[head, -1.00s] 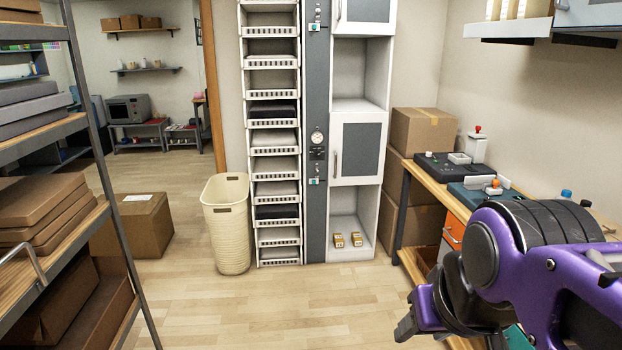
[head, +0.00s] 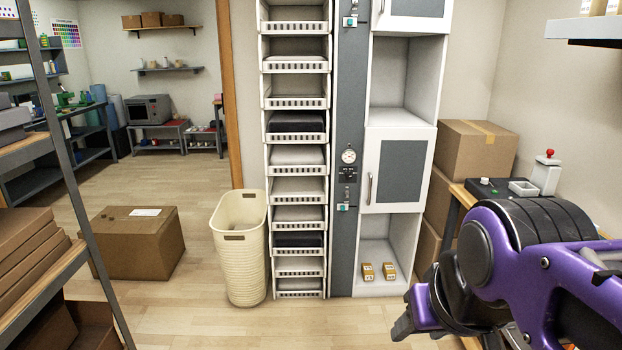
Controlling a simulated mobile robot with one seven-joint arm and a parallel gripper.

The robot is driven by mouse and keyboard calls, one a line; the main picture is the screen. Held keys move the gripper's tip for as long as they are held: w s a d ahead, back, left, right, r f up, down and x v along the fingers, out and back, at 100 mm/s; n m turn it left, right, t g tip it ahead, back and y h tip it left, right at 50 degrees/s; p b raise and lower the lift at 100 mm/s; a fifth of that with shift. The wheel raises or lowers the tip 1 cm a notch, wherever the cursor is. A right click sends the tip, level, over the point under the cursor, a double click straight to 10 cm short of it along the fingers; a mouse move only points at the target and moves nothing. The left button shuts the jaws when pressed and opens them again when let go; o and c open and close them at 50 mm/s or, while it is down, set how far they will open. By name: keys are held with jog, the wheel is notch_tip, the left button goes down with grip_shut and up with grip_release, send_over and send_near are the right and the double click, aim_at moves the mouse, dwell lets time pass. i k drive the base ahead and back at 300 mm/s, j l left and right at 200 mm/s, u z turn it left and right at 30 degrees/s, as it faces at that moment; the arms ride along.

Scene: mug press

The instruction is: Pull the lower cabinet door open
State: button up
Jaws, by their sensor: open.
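The lower cabinet door (head: 399,170) is a grey panel in a white frame, on the tall white cabinet ahead. It looks shut. Its vertical handle (head: 370,188) is on the door's left side. An open compartment (head: 400,238) lies below it, and another open one above. My gripper (head: 402,328) is at the lower right of the head view, in front of and below the door and apart from it. It is open, its fingers partly hidden by the purple arm, and I see nothing in it.
A cream basket (head: 240,255) stands left of the cabinet's tray column (head: 298,190). A cardboard box (head: 138,240) is on the floor further left, near a shelf rack (head: 40,285). A workbench (head: 462,197) and stacked boxes (head: 472,150) are at the right. Floor before the cabinet is clear.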

aim_at(398, 163)
jog(key=i, duration=1.15)
